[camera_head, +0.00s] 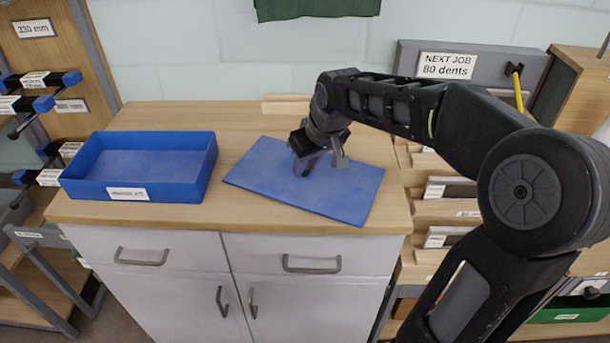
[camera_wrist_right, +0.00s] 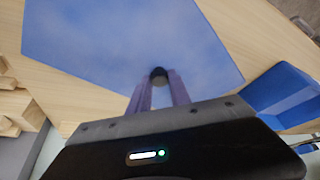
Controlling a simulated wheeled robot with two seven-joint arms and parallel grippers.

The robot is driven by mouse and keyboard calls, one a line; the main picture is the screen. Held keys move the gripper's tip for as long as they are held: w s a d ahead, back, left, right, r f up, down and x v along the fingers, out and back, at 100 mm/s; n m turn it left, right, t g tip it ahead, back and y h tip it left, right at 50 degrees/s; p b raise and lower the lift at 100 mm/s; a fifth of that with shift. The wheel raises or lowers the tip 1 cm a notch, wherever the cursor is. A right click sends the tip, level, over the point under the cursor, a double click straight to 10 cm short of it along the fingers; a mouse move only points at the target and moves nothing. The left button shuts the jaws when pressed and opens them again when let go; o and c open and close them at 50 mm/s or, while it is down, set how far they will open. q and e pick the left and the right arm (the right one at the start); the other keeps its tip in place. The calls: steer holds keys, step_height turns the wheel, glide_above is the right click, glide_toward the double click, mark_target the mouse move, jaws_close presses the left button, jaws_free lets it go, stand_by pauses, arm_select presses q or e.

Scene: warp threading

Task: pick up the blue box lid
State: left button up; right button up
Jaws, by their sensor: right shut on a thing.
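The blue box lid (camera_head: 338,193) is a flat blue panel on the right half of the wooden cabinet top. My right gripper (camera_head: 303,168) is over its upper middle, pointing down, and shut. In the right wrist view the lid (camera_wrist_right: 110,35) fills much of the upper picture, and the gripper's fingers (camera_wrist_right: 159,95) close around a small dark knob (camera_wrist_right: 158,74) on the lid. I cannot tell whether the lid is lifted off the top. My left gripper is out of view.
An open blue box (camera_head: 140,170) with a white label stands left of the lid on the cabinet top (camera_head: 235,215); it also shows in the right wrist view (camera_wrist_right: 285,95). A shelf of labelled slats (camera_head: 450,188) stands at the right. Bare wood lies in front.

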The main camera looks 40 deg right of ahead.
jaws_close()
stand_by(0.8)
